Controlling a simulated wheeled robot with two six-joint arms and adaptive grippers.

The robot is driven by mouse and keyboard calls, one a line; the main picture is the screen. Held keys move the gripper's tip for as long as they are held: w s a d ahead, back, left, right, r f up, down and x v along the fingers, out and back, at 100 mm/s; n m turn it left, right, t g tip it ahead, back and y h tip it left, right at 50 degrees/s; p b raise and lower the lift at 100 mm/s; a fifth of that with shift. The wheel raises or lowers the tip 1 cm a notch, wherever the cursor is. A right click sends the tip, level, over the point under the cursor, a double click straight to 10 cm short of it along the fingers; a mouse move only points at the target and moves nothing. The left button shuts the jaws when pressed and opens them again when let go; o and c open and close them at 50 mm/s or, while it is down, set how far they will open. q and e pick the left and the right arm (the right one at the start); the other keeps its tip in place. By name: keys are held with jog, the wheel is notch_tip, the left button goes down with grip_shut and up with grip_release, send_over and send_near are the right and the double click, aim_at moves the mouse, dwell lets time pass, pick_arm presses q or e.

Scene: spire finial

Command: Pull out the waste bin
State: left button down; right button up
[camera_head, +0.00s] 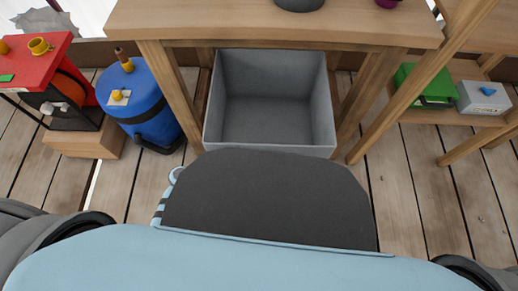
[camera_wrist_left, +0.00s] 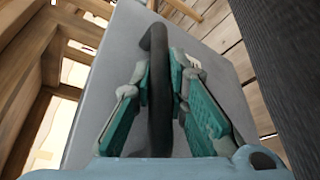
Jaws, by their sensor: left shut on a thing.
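The waste bin (camera_head: 270,72) is a grey, open-topped box under a wooden table, and it looks empty. Its front rim shows just beyond my own body, which hides its front face in the head view. In the left wrist view the bin's grey face (camera_wrist_left: 112,62) carries a dark, curved bar handle (camera_wrist_left: 157,45). My left gripper (camera_wrist_left: 162,80) is shut on this handle, with a green-padded finger on each side of it. Neither gripper shows in the head view, and my right gripper is in no view.
The wooden table (camera_head: 270,22) stands over the bin, with legs on both sides. A blue canister (camera_head: 140,90) and a red-topped unit (camera_head: 35,60) stand to the left. A low shelf (camera_head: 470,115) with a green box (camera_head: 428,85) stands to the right. Plank floor is bare on both sides.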

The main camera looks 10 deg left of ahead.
pick_arm(q)
jog(key=shift+s, duration=0.2)
jog(key=c, duration=1.8)
grip_release()
jog(key=shift+c, duration=0.2)
